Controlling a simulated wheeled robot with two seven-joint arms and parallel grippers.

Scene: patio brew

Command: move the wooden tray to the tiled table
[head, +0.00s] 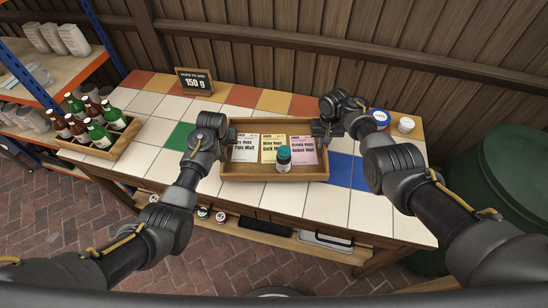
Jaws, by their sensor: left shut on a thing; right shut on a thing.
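The wooden tray (246,173) is at the middle of the tiled table (323,203), over its white, green and blue tiles. It holds three labelled packets, white (245,148), yellow (273,149) and pink (303,151), and a small jar (284,159) with a teal lid. My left gripper (228,134) is shut on the tray's left end. My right gripper (318,132) is shut on the tray's right end. The fingertips are mostly hidden. I cannot tell whether the tray's underside touches the tiles.
A wooden crate of bottles (101,149) stands on the table's left end. A sign reading 150 g (195,82) stands at the back. A blue-lidded jar (380,118) and a white-lidded jar (405,125) are at the back right. White tiles in front of the tray are clear.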

